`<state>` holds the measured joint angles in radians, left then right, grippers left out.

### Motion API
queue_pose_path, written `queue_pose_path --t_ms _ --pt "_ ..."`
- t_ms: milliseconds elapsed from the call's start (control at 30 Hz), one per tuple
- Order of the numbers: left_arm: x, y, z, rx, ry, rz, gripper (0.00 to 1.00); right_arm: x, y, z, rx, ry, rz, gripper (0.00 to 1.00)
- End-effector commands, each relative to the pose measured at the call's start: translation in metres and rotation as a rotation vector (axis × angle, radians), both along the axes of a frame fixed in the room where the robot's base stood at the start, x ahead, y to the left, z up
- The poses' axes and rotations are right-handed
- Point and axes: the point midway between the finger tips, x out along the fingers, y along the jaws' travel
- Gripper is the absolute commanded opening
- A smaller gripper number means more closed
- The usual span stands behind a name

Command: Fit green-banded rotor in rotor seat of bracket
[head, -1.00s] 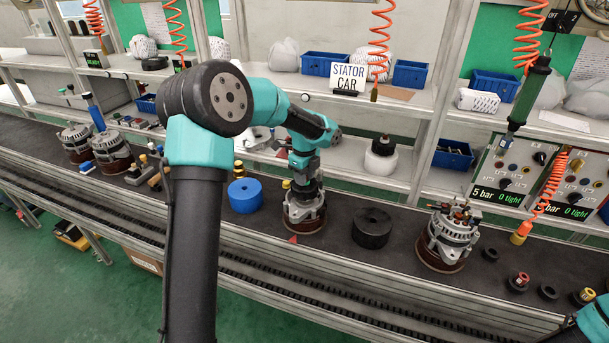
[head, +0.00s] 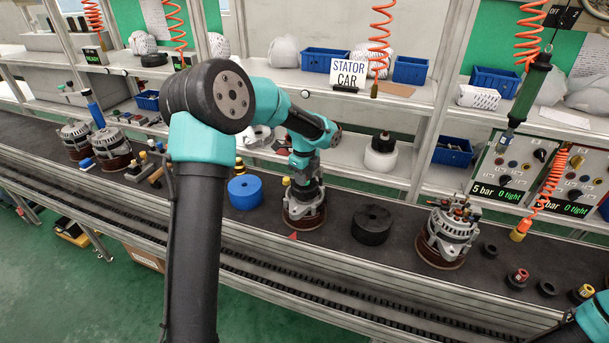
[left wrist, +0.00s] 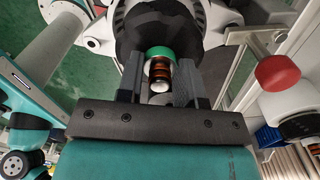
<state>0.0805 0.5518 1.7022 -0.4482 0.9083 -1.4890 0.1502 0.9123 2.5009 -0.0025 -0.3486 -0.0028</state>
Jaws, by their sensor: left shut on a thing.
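My left gripper (head: 305,181) is directly above a silver bracket (head: 304,214) on the dark bench. In the left wrist view its two fingers (left wrist: 161,88) are shut on the shaft end of the green-banded rotor (left wrist: 152,28). The green band and the copper-coloured rings show between the fingers, with the black rotor body beyond them. The silver bracket rim (left wrist: 213,14) shows around the black body. How deep the rotor sits in the seat is hidden. My right gripper is out of view; only part of that arm shows at the lower right.
A blue cylinder (head: 245,192) stands left of the bracket and a black ring (head: 372,225) right of it. Another alternator assembly (head: 448,237) stands farther right. Two more units (head: 112,149) stand at far left. A tool (head: 528,95) hangs at upper right.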

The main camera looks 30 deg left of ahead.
Motion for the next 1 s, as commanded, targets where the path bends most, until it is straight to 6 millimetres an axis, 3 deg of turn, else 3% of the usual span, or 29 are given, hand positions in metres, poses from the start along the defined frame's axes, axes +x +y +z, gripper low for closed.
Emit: queue_pose_path --t_ms 567,600,867,1000 --pt "0.0008 0.0004 -0.0059 0.002 -0.004 0.000 0.00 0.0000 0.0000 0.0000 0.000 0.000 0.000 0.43" --pt "0.0009 0.0005 -0.0055 0.001 -0.005 0.000 0.37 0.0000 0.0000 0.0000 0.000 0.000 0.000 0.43" --pt "0.0002 0.0002 -0.0070 0.001 -0.001 0.000 0.62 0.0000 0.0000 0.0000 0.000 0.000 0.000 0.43" --pt "0.0000 0.0001 -0.0075 0.000 -0.001 0.000 0.63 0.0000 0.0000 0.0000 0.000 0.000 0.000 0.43"
